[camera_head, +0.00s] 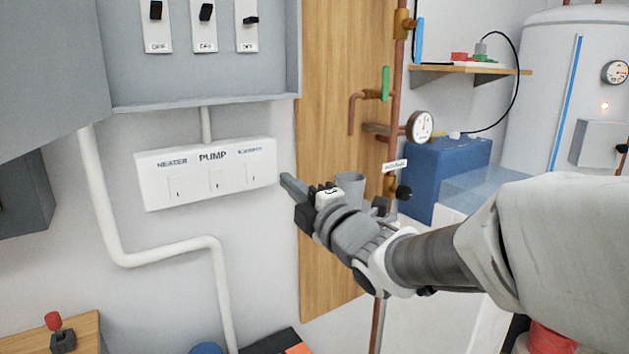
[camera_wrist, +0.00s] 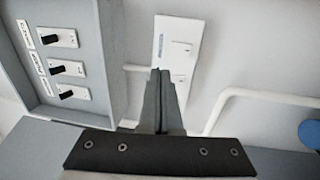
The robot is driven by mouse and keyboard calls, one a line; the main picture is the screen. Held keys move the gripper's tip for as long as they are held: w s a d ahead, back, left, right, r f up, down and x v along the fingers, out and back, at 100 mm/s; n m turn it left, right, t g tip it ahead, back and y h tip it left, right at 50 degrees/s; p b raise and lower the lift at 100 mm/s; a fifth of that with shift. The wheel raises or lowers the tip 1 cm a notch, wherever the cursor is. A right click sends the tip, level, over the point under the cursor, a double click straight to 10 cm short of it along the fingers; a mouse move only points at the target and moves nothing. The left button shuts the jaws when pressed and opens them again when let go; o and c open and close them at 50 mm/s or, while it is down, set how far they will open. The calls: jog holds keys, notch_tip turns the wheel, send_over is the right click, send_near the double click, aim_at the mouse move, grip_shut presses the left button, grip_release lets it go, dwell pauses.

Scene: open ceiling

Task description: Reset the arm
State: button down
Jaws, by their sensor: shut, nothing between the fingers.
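My arm reaches in from the right in the head view. My gripper (camera_head: 290,184) is shut and empty, its tips pointing left, close to the right end of a white switch plate (camera_head: 205,174) labelled HEATER, PUMP and a third word too small to read. In the wrist view the shut fingers (camera_wrist: 162,80) are pressed together in front of the white plate (camera_wrist: 178,48). I cannot tell whether the tips touch the plate; the head view shows them apart from its edge.
A grey cabinet (camera_head: 130,62) with several black toggles is above the plate. A wooden panel (camera_head: 325,240) with copper pipes, a green valve handle (camera_head: 386,83) and a gauge (camera_head: 420,126) stands behind my gripper. A white pipe (camera_head: 160,249) runs below. A blue box (camera_head: 445,165) is behind my arm.

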jog(key=s+d+f+m+g+h, duration=0.1)
jog(key=s+d+f+m+h, duration=0.2)
jog(key=d+m+h, duration=0.35)
jog(key=s+d+f+m+g+h, duration=0.1)
jog(key=s+d+f+m+h, duration=0.2)
jog(key=d+m, duration=0.5)
jog(key=s+d+f+m+g+h, duration=0.1)
jog(key=s+d+f+m+g, duration=0.15)
jog(key=s, duration=0.35)
jog(key=s+d+f+m+g+h, duration=0.1)
jog(key=s+d+f+m+g, duration=0.1)
jog(key=s+f+m, duration=0.3)
jog(key=s+d+f+m+g, duration=0.1)
jog(key=s+d+m+g, duration=0.2)
jog(key=s, duration=0.4)
notch_tip(320, 180, up, 22)
jog(key=s+p, duration=0.1)
jog(key=p, duration=2.1)
jog(key=shift+s+a, duration=0.2)
jog(key=shift+s, duration=0.05)
